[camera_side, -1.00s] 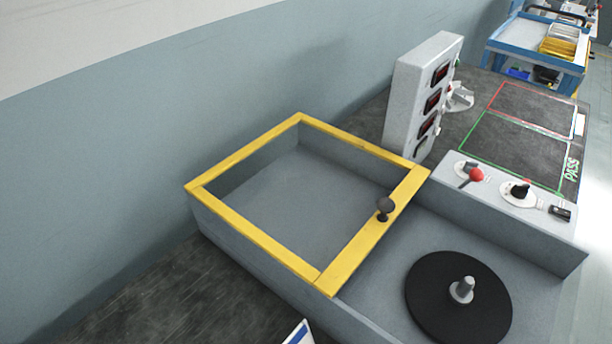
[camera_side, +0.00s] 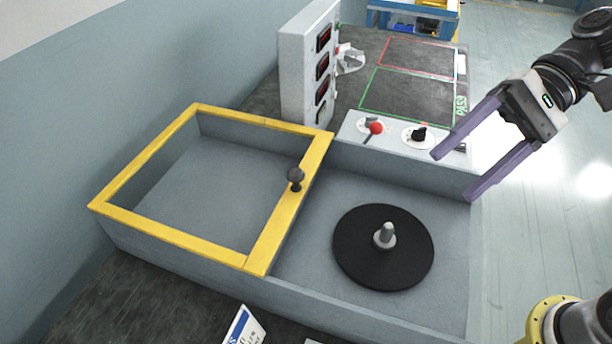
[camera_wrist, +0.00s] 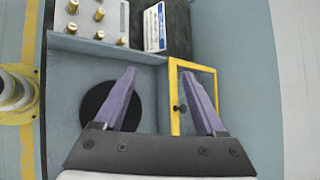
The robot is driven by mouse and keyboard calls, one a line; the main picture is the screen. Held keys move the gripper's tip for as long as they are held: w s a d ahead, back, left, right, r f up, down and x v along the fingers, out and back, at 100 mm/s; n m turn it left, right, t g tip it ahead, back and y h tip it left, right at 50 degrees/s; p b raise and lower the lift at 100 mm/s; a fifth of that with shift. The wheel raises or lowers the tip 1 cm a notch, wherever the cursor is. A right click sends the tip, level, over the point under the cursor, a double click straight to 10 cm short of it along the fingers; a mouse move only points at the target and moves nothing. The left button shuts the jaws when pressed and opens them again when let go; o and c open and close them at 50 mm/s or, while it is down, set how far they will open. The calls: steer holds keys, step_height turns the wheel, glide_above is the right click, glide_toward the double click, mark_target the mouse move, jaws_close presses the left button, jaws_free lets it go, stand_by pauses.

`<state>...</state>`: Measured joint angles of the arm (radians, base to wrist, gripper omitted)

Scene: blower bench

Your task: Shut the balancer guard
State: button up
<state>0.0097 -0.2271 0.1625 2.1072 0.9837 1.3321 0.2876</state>
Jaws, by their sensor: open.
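The balancer guard is a yellow frame (camera_side: 280,220) lying over the left part of a grey box (camera_side: 440,290) in the side view. A dark round knob (camera_side: 296,175) stands on its right bar. The black disc (camera_side: 360,255) with a metal spindle (camera_side: 385,235) lies uncovered in the box's right part. My gripper (camera_side: 455,175) is open and empty, above the box's right end and well apart from the knob. In the wrist view, the guard (camera_wrist: 174,85) and knob (camera_wrist: 181,108) show at right between and behind my fingers (camera_wrist: 158,72), with the disc (camera_wrist: 92,100) at left.
A control ledge with a red-tipped lever (camera_side: 375,128) and a black dial (camera_side: 419,133) edges the box's far side. A grey display tower (camera_side: 305,65) stands behind. Green- and red-outlined areas (camera_side: 405,95) on the bench are clear. A printed card (camera_side: 243,328) is at the front.

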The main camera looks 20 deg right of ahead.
steer(key=w+a+f+m+y, duration=0.2)
steer(key=w+m+y, duration=0.15)
steer(key=w, duration=0.45)
steer(key=w+a+f+m+y, duration=0.2)
steer(key=w+f+m+y, duration=0.15)
steer(key=w, duration=0.45)
steer(key=m+t, duration=0.2)
steer(key=m, duration=0.3)
glide_toward(281, 192)
steer(key=d+r, duration=0.3)
steer(key=a, duration=0.8)
steer(key=w+a, duration=0.1)
steer(key=a, duration=0.4)
steer(key=shift+r, duration=0.15)
jaws_close()
